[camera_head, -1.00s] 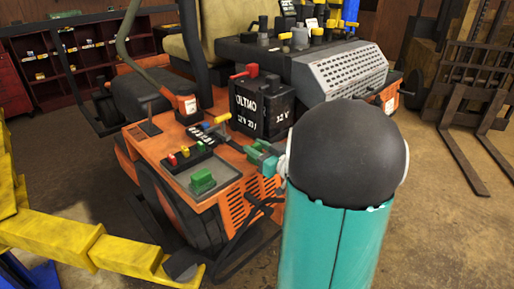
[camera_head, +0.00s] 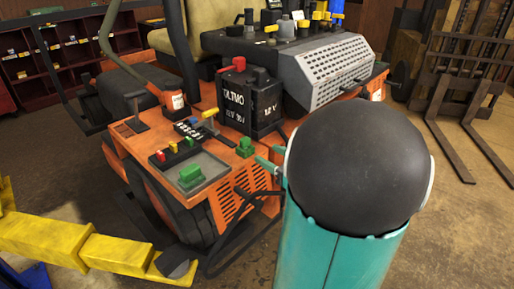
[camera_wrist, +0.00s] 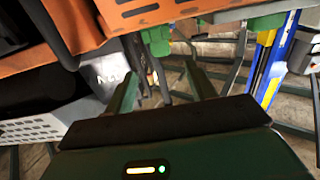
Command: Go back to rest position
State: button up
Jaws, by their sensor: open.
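My gripper (camera_wrist: 163,88) is open, and its two dark green fingers stand apart with nothing between them in the wrist view. In the head view my teal arm with a black rounded joint hides most of it. Only a small teal part shows beside the orange mower (camera_head: 225,205). A green block (camera_head: 246,147) sits at the mower's edge near that part, apart from it. A green piece (camera_wrist: 156,40) also shows beyond the fingertips against the orange body in the wrist view.
A black battery (camera_head: 250,103) and a tray with another green block (camera_head: 190,177) are on the mower. A yellow lift arm (camera_head: 120,253) lies at lower left. A pallet-fork rack (camera_head: 465,80) stands at right. Floor is clear at lower right.

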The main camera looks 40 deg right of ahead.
jog(key=shift+s, duration=1.8)
jog(key=w+a+r+g+h, duration=0.1)
jog(key=w+r+g+h, duration=0.1)
jog(key=w+r+h, duration=0.35)
jog(key=w+a+m+g, duration=0.3)
jog(key=w+a, duration=0.1)
jog(key=a, duration=0.3)
jog(key=s+a+f+n+g+y, duration=0.1)
jog(key=s+a+f+g+y, duration=0.1)
jog(key=s+a, duration=0.4)
jog(key=s+a+f+n+g+y, duration=0.1)
jog(key=s+a+g, duration=0.4)
jog(key=a, duration=1.2)
jog(key=shift+s+a+f+n+y, duration=0.35)
jog(key=shift+s+f+y, duration=0.35)
jog(key=shift+y, duration=0.35)
jog(key=shift+w, duration=0.1)
jog(key=shift+c, duration=0.5)
